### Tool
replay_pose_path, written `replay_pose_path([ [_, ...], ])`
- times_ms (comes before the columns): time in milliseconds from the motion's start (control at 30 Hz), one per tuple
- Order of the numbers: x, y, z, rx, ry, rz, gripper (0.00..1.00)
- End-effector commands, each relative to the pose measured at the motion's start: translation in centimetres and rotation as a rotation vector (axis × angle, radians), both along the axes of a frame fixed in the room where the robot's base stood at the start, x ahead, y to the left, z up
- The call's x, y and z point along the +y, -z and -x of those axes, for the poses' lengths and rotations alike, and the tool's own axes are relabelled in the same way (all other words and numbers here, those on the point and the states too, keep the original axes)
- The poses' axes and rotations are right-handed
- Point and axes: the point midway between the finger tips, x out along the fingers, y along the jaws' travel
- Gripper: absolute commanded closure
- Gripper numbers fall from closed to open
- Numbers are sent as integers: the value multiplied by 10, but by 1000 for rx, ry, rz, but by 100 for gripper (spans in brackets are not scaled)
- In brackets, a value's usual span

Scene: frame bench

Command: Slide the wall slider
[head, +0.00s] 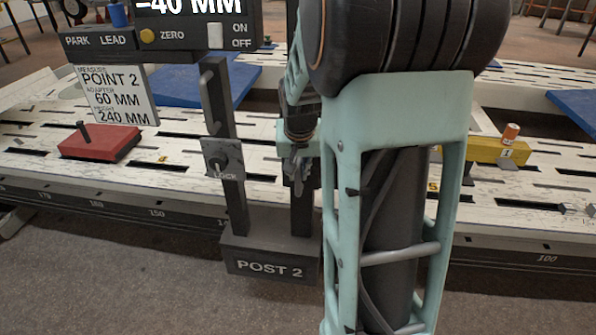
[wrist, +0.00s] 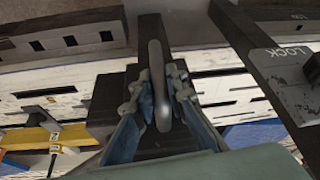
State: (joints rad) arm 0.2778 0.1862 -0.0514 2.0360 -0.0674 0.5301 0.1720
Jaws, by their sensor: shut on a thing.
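The slider's grey metal handle (wrist: 156,60) is a smooth upright bar in the middle of the wrist view, in front of a dark post. My gripper (wrist: 160,95) has a blue-grey finger on each side of it and is shut on it. In the head view my gripper (head: 300,168) is at the right upright (head: 302,212) of the POST 2 stand (head: 268,262); the handle is hard to make out there, partly hidden by my gripper and arm. A LOCK plate (head: 223,159) sits on the left upright; it also shows in the wrist view (wrist: 290,72).
A display box (head: 195,38) reading -40 MM tops the stand, with a POINT 2 card (head: 116,96) at its left. A red block (head: 100,142) and a yellow block (head: 492,150) rest on the slotted white bench (head: 40,165). Grey floor lies in front.

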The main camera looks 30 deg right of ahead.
Motion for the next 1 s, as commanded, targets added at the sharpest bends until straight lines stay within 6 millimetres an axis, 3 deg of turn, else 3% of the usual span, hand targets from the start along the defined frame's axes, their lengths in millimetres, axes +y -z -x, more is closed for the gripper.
replay_pose_path([
  [167, 0, -5, 0, 0, 0, 0, 100],
  [367, 0, -32, 0, -1, 0, 0, 100],
  [800, 0, -144, -1, -5, 0, 1, 100],
  [1000, 0, -187, -1, -3, -1, 1, 100],
])
